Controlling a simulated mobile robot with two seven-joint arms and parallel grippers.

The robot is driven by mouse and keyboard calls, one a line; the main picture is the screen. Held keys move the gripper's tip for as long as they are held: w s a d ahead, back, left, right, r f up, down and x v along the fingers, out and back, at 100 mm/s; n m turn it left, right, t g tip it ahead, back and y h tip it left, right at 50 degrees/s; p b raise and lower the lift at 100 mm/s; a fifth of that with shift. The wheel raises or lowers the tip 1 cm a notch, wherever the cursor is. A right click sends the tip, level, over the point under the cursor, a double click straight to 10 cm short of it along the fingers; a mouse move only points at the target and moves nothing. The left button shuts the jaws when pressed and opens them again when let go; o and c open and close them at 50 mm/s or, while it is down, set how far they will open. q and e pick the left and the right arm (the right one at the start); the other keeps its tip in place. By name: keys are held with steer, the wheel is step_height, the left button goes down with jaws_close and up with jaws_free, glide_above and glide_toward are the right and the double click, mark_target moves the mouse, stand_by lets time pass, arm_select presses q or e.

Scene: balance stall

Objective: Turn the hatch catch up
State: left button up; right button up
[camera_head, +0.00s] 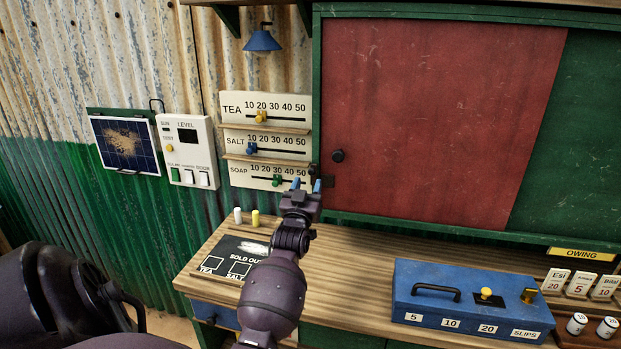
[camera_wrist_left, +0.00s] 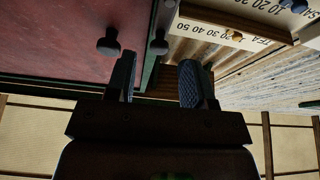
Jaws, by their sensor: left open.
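The red hatch panel (camera_head: 430,110) with a dark round knob (camera_head: 338,156) fills the upper right of the head view. The small dark catch (camera_head: 314,171) sits on the green frame at the hatch's left edge, partly hidden by my left gripper; which way it points I cannot tell. My left gripper (camera_head: 306,185) is open, its blue-tipped fingers apart just below the catch. In the left wrist view the gripper (camera_wrist_left: 160,78) is empty; the catch (camera_wrist_left: 158,44) shows beyond the gap between the fingers, and the knob (camera_wrist_left: 108,43) is left of it. My right gripper is not in view.
Price boards with sliders (camera_head: 265,140) hang just left of the gripper. Below lies a wooden counter (camera_head: 345,250) with a sold-out board (camera_head: 235,258) and a blue cash box (camera_head: 470,300). A solar panel (camera_head: 125,144) and level box (camera_head: 188,150) are farther left.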

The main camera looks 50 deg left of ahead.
arm_select(q)
steer(key=v, duration=0.6)
steer(key=shift+b, duration=0.3)
steer(key=shift+w, duration=0.1)
steer(key=s+d+f+m+g+h, duration=0.15)
steer(key=d+f+m+h, duration=0.35)
steer(key=d+f+h, duration=0.55)
steer(key=s+d+f+m+g, duration=0.1)
steer(key=s+d+f+g, duration=0.1)
steer(key=s+d+f, duration=0.5)
steer(key=s+d+f+m+g+h, duration=0.1)
steer(key=s+d+f+g, duration=0.2)
steer(key=s+d+f, duration=0.4)
steer(key=s+f, duration=0.3)
steer(key=s, duration=0.2)
steer(key=shift+m+g, duration=0.3)
steer(key=shift+g, duration=0.05)
steer(key=shift+s, duration=0.1)
